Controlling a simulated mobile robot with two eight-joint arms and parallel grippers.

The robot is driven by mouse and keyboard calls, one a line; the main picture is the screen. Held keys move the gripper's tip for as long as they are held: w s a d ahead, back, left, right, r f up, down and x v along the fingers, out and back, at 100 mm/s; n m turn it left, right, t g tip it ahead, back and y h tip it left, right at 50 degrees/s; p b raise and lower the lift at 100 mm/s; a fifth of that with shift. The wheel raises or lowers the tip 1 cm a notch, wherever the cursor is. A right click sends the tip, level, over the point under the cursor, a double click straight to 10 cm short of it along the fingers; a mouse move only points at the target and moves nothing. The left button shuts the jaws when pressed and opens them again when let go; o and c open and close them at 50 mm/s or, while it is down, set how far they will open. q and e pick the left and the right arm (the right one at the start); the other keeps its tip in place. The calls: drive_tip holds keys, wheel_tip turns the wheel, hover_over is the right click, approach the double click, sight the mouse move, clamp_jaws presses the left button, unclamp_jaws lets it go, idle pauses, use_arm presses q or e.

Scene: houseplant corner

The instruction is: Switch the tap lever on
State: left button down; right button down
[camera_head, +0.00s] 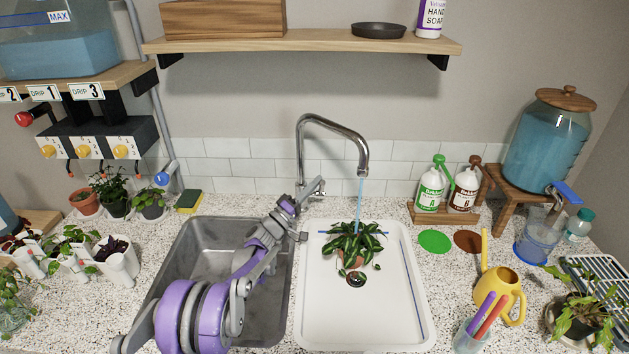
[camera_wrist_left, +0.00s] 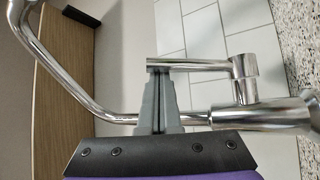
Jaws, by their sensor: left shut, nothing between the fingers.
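The chrome tap (camera_head: 302,150) stands behind the two basins, its spout arching over the right white basin (camera_head: 405,320). A thin blue stream of water (camera_head: 361,190) falls from the spout toward a potted plant (camera_head: 352,243) standing in that basin. The chrome tap lever (camera_wrist_left: 195,65) is a short bar beside the tap in the left wrist view. My left gripper (camera_wrist_left: 158,72) is shut and empty, its fingertips at the free end of the lever; whether they touch it I cannot tell. In the head view my left gripper (camera_head: 294,203) is beside the tap base. My right gripper is not in view.
My left arm crosses the grey left basin (camera_head: 205,250). A wooden shelf (camera_head: 330,40) hangs above the tap. Small pots (camera_head: 118,262) stand at left.

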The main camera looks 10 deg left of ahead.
use_arm(q)
drive_tip(key=shift+s+d+f, duration=0.15)
drive_tip(key=shift+s+f, duration=0.15)
drive_tip(key=shift+f, duration=0.1)
idle(0.3)
drive_tip(key=shift+s, duration=0.1)
drive_tip(key=b+v, duration=0.2)
drive_tip(key=v, duration=0.8)
drive_tip(key=shift+s+a, duration=0.25)
